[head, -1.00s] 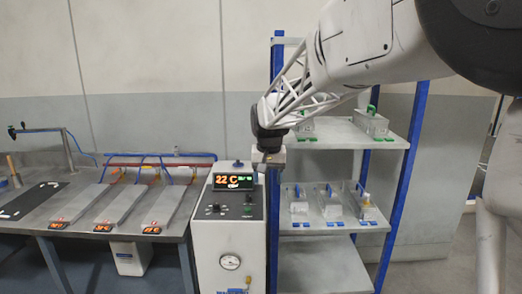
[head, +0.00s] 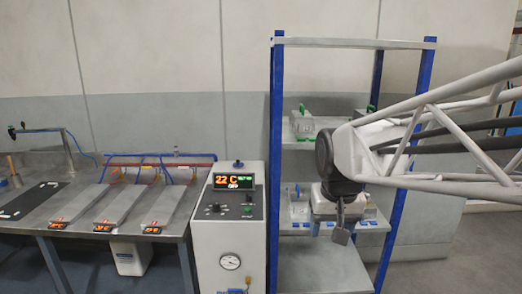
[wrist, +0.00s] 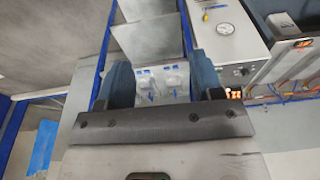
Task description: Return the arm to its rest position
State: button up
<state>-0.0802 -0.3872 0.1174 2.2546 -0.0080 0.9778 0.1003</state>
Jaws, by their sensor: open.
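My gripper (head: 338,234) hangs in front of the shelf rack (head: 424,110) in the head view, with its fingers pointing down. In the wrist view my gripper (wrist: 163,82) shows two dark blue-grey fingers standing well apart. Nothing is held between them. Beyond the fingers, several clear containers with blue labels (wrist: 174,78) sit on a shelf, apart from the gripper. My white lattice arm reaches in from the right edge of the head view and covers part of the rack.
A grey cabinet (head: 228,240) with a "22 C" display (head: 234,182) stands left of the rack. A workbench (head: 95,215) with metal plates is at the left. A green-handled container (head: 301,124) sits on the upper shelf. The lower shelf (head: 320,268) is bare.

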jog(key=s+d+f, duration=0.2)
jog(key=s, duration=0.5)
jog(key=s+d+f, duration=0.2)
jog(key=s+f, duration=0.1)
jog(key=s, duration=0.5)
jog(key=shift+s+f+t, duration=0.3)
dwell(1.3)
